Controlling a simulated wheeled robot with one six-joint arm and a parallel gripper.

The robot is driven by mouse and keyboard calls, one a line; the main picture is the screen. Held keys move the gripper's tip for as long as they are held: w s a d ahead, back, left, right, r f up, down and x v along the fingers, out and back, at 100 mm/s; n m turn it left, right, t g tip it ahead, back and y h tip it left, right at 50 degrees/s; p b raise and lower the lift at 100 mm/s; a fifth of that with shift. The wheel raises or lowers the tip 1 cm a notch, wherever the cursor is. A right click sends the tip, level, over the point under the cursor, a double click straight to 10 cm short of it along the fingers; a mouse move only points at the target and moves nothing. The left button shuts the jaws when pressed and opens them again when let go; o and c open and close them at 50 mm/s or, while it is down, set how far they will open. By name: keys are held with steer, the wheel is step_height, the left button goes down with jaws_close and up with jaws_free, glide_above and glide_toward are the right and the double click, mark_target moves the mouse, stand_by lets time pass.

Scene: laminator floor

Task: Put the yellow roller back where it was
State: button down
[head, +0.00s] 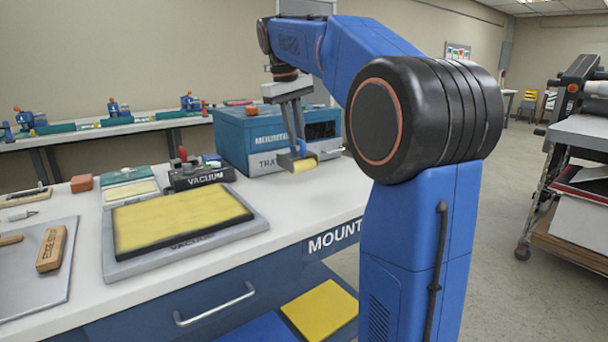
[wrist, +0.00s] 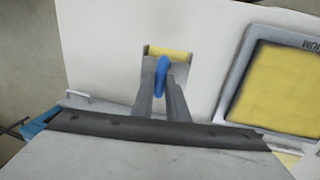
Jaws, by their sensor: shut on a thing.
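The yellow roller (head: 304,165) hangs below my gripper (head: 297,140) in the head view, in front of the blue mounter box. In the wrist view, the yellow roller (wrist: 170,53) sits in a grey frame with a blue handle (wrist: 161,78). My gripper's (wrist: 163,88) two fingers are closed on either side of that handle. The roller appears over the white bench top (head: 285,195); I cannot tell whether it touches the bench. The fingers hide part of the handle.
The mounter box (head: 232,142) with its tray front stands right behind the roller. A black vacuum unit (head: 200,175) and a yellow vacuum plate (head: 180,218) lie to the left. An edge tool block (head: 51,249) lies on a grey board. The bench top by the front edge is clear.

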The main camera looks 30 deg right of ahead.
mark_target(295, 154)
steer(key=shift+f, duration=3.9)
steer(key=shift+f, duration=0.15)
steer(key=c, duration=1.7)
jaws_free()
steer(key=shift+c, duration=0.2)
step_height(295, 154, up, 12)
steer(key=a, duration=0.2)
steer(key=shift+a, duration=0.2)
steer(key=shift+s, duration=0.1)
